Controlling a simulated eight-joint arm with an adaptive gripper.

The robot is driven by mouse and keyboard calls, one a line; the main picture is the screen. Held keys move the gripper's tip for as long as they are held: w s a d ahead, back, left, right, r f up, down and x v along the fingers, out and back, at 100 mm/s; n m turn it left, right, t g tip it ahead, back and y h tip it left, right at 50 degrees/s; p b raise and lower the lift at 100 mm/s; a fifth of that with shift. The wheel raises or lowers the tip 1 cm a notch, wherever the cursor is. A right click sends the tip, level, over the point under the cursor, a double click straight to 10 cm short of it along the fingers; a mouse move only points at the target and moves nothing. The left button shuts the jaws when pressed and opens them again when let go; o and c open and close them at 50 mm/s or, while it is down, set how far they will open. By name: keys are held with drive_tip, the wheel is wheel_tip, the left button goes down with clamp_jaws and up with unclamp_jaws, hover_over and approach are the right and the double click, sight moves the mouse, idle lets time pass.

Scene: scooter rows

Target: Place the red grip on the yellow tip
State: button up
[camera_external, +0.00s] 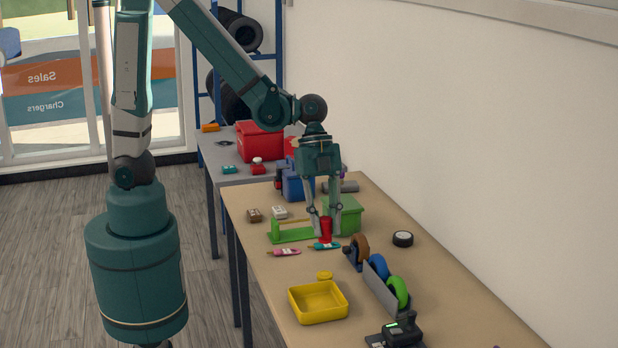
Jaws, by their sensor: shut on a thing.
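My gripper (325,222) points straight down over the wooden table and is shut on an upright red grip (325,231), one finger on each side of it. The grip is close to the table; I cannot tell whether it touches it. To its left is a green stand (291,236) with a flat base and an upright at its left end. A thin yellowish bar (295,221) runs from the upright toward my gripper. The bar's right end is close to my left finger, and a separate yellow tip is too small to make out.
A green box (347,214) stands just behind my gripper. Teal (325,246) and pink (284,252) pen-like tools lie in front. The table's right side is mostly clear.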

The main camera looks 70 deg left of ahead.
drive_tip(key=shift+f, duration=0.1)
drive_tip(key=shift+f+b, duration=0.4)
drive_tip(key=shift+f, duration=2.45)
drive_tip(key=shift+f+b, duration=0.3)
drive_tip(key=shift+f, duration=1.8)
drive_tip(key=shift+f, duration=0.15)
drive_tip(key=o, duration=0.9)
drive_tip(key=shift+c, duration=0.2)
drive_tip(key=shift+r, duration=0.2)
drive_tip(key=p+v, duration=0.1)
drive_tip(key=v, duration=1.1)
drive_tip(key=shift+p, duration=0.3)
